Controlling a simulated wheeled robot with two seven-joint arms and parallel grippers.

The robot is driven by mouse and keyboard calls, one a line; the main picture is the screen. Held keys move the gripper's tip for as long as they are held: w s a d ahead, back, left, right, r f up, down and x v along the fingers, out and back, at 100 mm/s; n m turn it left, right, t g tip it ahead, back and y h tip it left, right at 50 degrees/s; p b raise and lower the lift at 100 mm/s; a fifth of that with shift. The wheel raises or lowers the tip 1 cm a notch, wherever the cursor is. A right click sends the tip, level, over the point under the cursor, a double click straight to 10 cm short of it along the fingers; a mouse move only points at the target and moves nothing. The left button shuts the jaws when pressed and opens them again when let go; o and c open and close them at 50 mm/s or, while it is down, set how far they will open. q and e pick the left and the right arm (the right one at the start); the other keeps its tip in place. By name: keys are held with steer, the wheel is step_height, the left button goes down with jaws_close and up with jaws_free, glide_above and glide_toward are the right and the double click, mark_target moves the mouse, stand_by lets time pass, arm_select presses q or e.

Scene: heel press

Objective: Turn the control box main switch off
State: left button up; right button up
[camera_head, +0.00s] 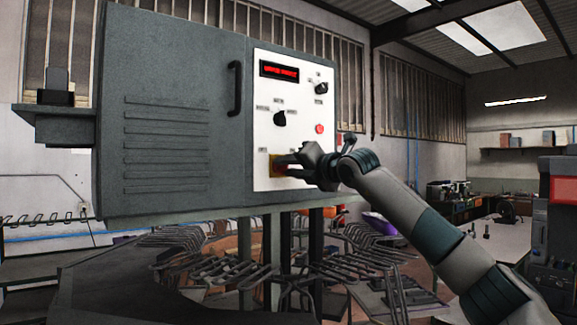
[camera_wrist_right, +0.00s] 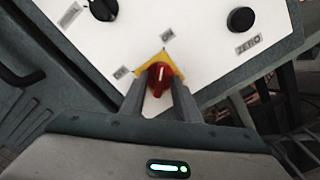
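The grey control box (camera_head: 180,120) has a white panel (camera_head: 300,110) on its right part. Low on the panel is the main switch, a red knob (camera_wrist_right: 158,78) on a yellow plate (camera_wrist_right: 175,73). In the head view the yellow plate (camera_head: 276,167) shows, partly covered by my right gripper (camera_head: 290,165). In the wrist view the right gripper's fingers (camera_wrist_right: 159,90) stand apart, one on each side of the knob. I cannot tell whether they touch it. My left gripper is out of view.
The panel also has a lit red display (camera_head: 279,71), black knobs (camera_head: 280,118) and a red button (camera_head: 319,128). A door handle (camera_head: 235,88) sticks out left of it. Metal racks (camera_head: 230,270) stand below the box.

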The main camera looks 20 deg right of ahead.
steer(key=shift+c, duration=0.6)
jaws_close()
